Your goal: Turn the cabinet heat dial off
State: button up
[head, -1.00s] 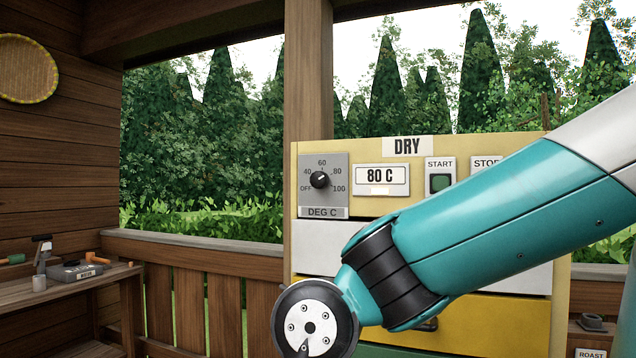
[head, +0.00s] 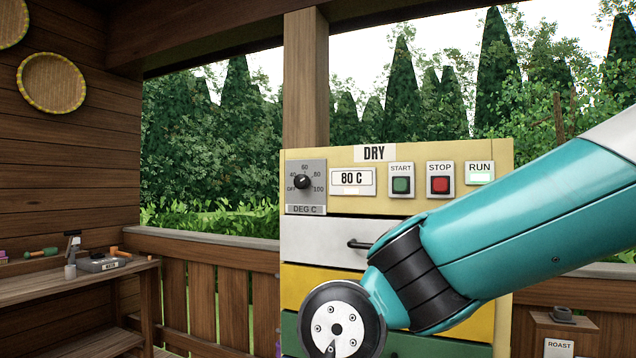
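The heat dial (head: 302,181) is a round black knob on a grey plate marked OFF, 40, 60, 80, 100 and DEG C, at the upper left of the yellow DRY cabinet (head: 440,152). The knob's pointer is small here and appears to lean to the upper right, towards 80. The display (head: 352,179) beside it reads 80 C. My teal arm crosses in front of the cabinet's lower right, with a round wrist joint below the dial. My gripper is not visible. Nothing of mine touches or covers the dial.
Green START (head: 401,184) and red STOP (head: 440,184) buttons and a RUN lamp (head: 480,172) sit right of the display. White, yellow and green drawers are below. A wooden bench (head: 60,283) with tools stands left. A ROAST box (head: 562,328) is at lower right.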

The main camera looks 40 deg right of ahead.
aim_at(300, 181)
jog(key=u, duration=0.75)
jog(key=i, duration=1.15)
